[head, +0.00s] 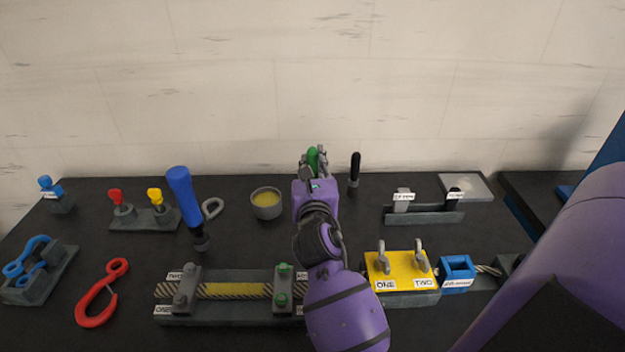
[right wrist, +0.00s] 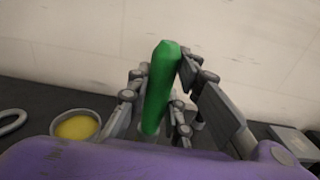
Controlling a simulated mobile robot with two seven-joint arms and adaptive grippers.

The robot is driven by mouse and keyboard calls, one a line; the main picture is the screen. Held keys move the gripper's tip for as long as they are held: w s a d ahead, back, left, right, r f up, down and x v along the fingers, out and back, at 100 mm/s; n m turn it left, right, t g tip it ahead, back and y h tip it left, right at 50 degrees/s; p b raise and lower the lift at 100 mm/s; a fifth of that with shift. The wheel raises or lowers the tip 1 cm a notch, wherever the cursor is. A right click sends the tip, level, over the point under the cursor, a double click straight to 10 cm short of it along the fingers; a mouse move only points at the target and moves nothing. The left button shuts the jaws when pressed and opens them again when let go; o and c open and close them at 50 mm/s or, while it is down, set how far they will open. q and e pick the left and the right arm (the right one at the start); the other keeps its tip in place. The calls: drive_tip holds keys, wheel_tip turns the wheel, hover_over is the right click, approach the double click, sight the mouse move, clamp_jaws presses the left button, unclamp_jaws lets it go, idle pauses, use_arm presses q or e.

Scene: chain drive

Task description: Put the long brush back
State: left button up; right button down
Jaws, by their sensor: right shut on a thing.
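My right gripper (head: 314,166) is at the back middle of the bench, its fingers closed around an upright green handle (head: 312,157). In the right wrist view the green handle (right wrist: 159,88) stands between the fingers of the gripper (right wrist: 155,105), its top above them. Its lower end is hidden, so I cannot tell whether it is the long brush or whether it touches the bench. An upright black handle (head: 354,168) stands just right of the gripper. My left gripper is not in view.
A bowl of yellow stuff (head: 266,204) stands left of the gripper. A yellow block (head: 402,272) with hooks is at right. The wall is close behind.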

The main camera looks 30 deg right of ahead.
drive_tip(key=shift+w+d+f, duration=0.15)
drive_tip(key=shift+w+f, duration=0.05)
drive_tip(key=shift+f, duration=0.2)
drive_tip(key=shift+w+d+f, duration=0.15)
drive_tip(key=shift+w+f, duration=0.05)
drive_tip(key=shift+f, duration=0.2)
drive_tip(key=shift+w+d+f, duration=0.3)
drive_tip(key=shift+w+f, duration=0.05)
use_arm(q)
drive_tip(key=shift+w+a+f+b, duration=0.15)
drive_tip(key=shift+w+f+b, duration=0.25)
drive_tip(key=shift+b, duration=0.25)
use_arm(e)
drive_tip(key=f, duration=0.3)
drive_tip(key=shift+w+d+f, duration=0.2)
drive_tip(key=shift+w+f, duration=0.05)
drive_tip(key=shift+f, duration=0.1)
drive_tip(key=shift+f, duration=0.15)
drive_tip(key=c, duration=2)
unclamp_jaws()
drive_tip(key=shift+f, duration=0.15)
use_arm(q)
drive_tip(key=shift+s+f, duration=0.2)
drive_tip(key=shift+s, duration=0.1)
use_arm(e)
drive_tip(key=o, duration=0.4)
